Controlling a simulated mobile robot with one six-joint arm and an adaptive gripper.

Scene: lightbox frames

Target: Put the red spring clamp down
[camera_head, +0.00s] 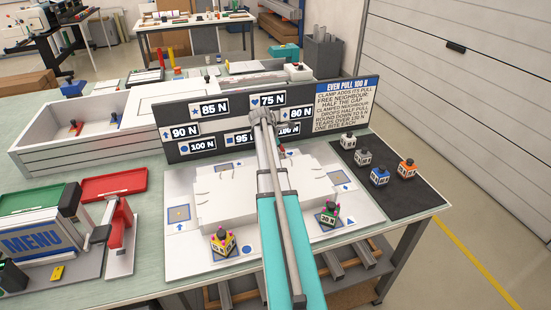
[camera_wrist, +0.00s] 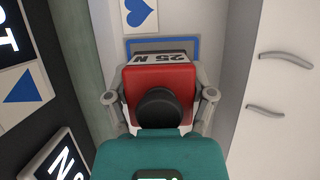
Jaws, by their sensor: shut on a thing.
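The red spring clamp (camera_wrist: 158,78), with a "25 N" label on its far face and a black knob, fills the middle of the wrist view. My gripper (camera_wrist: 160,97) is shut on it, one finger on each side. Just beyond the clamp is a blue-outlined square pad (camera_wrist: 163,41), partly covered in this view, with a blue heart card (camera_wrist: 141,13) past it. I cannot tell whether the clamp touches the surface. In the head view my arm hides the gripper and nearly all of the clamp.
A sign board (camera_head: 222,119) stands behind the white fixture (camera_head: 222,190). A yellow clamp (camera_head: 223,241) and a green clamp (camera_head: 329,214) stand at the fixture's front corners. A dark mat (camera_head: 409,195) at right holds several clamps, including blue (camera_head: 380,176) and orange (camera_head: 408,168).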

